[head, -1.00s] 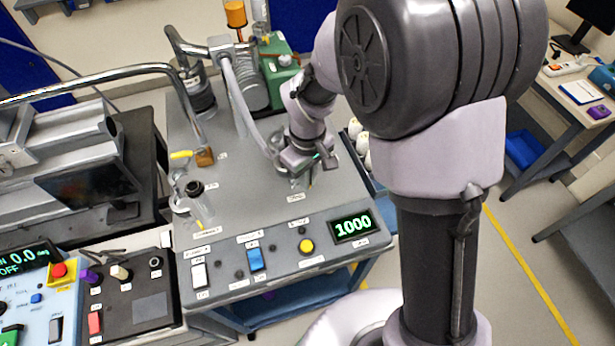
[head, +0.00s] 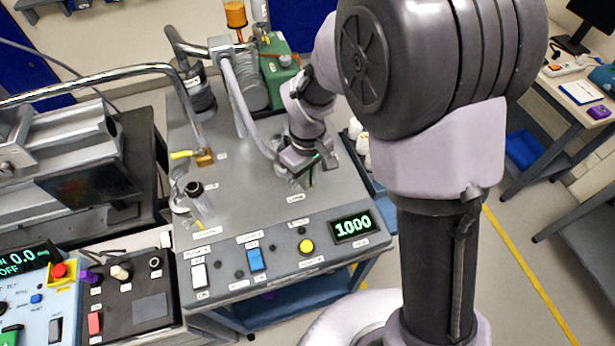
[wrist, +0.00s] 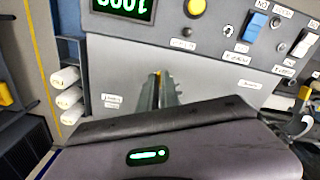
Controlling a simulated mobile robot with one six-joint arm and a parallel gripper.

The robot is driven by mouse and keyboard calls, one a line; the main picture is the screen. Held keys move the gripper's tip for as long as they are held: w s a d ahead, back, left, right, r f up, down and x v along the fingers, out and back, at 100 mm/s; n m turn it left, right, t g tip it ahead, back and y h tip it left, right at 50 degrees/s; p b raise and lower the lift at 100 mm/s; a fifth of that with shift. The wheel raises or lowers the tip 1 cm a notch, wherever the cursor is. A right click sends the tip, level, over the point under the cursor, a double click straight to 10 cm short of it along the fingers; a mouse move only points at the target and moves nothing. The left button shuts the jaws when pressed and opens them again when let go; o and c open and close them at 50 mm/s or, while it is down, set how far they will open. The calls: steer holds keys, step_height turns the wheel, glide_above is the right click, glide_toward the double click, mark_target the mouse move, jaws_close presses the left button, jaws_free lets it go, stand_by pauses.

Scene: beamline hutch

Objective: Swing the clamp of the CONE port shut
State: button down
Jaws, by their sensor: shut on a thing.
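My gripper (head: 301,178) points down at the right part of the grey bench top, just behind a small white label whose text I cannot read for sure. In the wrist view my gripper's fingers (wrist: 159,90) are close together, with a sliver of yellow between their tips. The yellow looks like a clamp handle; the rest of the clamp and the CONE port are hidden by my gripper and wrist. Another port (head: 194,188) with a dark ring stands at the left of the bench top, and a yellow-handled lever (head: 181,154) is behind it.
A curved grey hose (head: 240,105) runs down close to the left of my gripper. Metal pipes (head: 190,118) stand farther left. The front panel has a green display reading 1000 (head: 353,226), a yellow button (head: 306,246) and a blue switch (head: 256,259). White bottles (wrist: 66,98) stand beside the bench.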

steer(key=shift+w, duration=0.1)
stand_by(0.6)
steer(key=w+d+n+p, duration=0.4)
steer(key=w+n+p, duration=0.5)
steer(key=w+n, duration=0.2)
steer(key=shift+w+n, duration=0.4)
steer(key=shift+n, duration=0.7)
steer(key=c, duration=1.6)
jaws_free()
